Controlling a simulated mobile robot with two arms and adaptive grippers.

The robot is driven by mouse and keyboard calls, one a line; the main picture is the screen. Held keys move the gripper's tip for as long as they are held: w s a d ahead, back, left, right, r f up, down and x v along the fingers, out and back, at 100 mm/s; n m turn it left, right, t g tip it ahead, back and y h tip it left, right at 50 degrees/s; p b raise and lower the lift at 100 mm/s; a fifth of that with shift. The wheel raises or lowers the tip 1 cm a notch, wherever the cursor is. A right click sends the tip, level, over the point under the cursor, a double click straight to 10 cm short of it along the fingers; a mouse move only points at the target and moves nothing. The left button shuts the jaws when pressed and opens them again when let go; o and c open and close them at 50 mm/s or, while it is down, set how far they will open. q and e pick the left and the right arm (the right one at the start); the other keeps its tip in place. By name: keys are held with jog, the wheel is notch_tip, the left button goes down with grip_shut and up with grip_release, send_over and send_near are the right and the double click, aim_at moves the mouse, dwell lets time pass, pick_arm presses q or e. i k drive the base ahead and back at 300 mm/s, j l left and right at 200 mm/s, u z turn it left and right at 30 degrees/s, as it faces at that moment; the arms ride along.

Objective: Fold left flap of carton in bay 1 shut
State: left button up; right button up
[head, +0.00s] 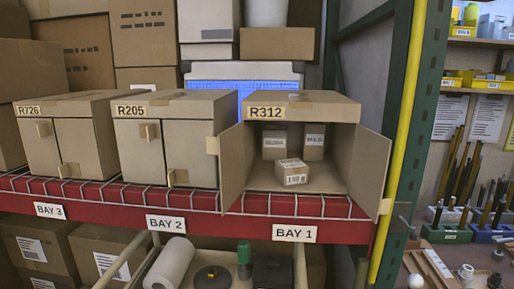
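The carton marked R312 (316,108) stands on the shelf above the BAY 1 label (294,233). Its front is open. The left flap (232,168) swings out toward me on the left side, with a small tab near its upper edge. The right flap (371,172) also stands open, angled outward to the right, with a tab low on its free edge. Inside are a small box (291,172) near the front and two labelled boxes (314,142) behind it. Neither of my grippers shows in the head view.
Closed carton R205 (190,108) stands close left of the open left flap, with R726 (64,108) beyond it. A red shelf beam (255,228) with wire decking runs below. A green upright (412,130) and yellow pole (398,170) stand right of the right flap.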

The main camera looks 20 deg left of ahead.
aim_at(229, 145)
jog(key=k+l, duration=0.15)
jog(key=l, duration=0.15)
jog(key=k+l, duration=0.1)
jog(key=l, duration=0.2)
jog(key=k+l, duration=0.15)
jog(key=l, duration=0.15)
jog(key=k+l, duration=0.15)
jog(key=l, duration=0.15)
jog(key=z, duration=0.05)
